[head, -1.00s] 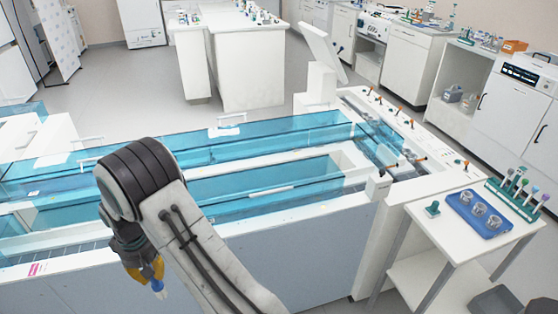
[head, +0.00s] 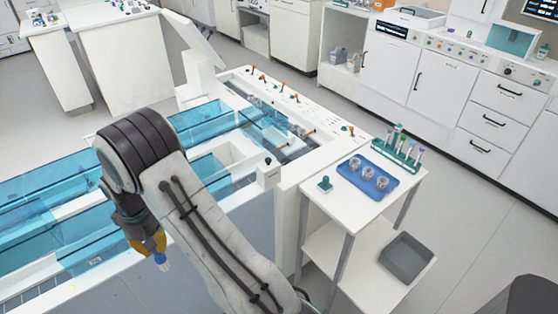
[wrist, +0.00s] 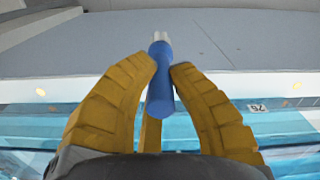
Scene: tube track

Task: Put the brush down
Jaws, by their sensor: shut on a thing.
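My gripper (head: 153,246) hangs at the lower left of the head view, beside the front wall of the tank unit. In the wrist view its yellow fingers (wrist: 163,75) are shut on the blue handle of the brush (wrist: 160,88). The brush has a pale tip that points away from the palm.
A white side table (head: 336,208) stands to the right, with a blue tray (head: 352,180) of metal cups, a green rack (head: 397,155) and a small green item (head: 325,184) on it. Its front corner is bare. A grey bin (head: 407,259) sits on its lower shelf. The tank (head: 205,123) has blue transparent walls.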

